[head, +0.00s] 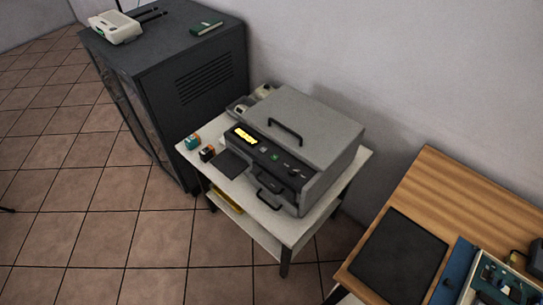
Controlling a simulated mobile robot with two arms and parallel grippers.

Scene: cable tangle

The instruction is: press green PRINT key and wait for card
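A grey printer (325,125) with a black handle on its lid sits on a small white table. Its dark front panel carries a lit yellow display (245,137) and a small green key (275,156); the lettering is too small to read. Other small keys lie to the right of the green one. A dark flat pad or tray (233,163) lies in front of the panel's left part. No card can be made out. Neither of my grippers shows in this view.
Small teal (192,142) and black items lie on the white table's left. A wooden bench (465,195) is at right. Tiled floor at left is open.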

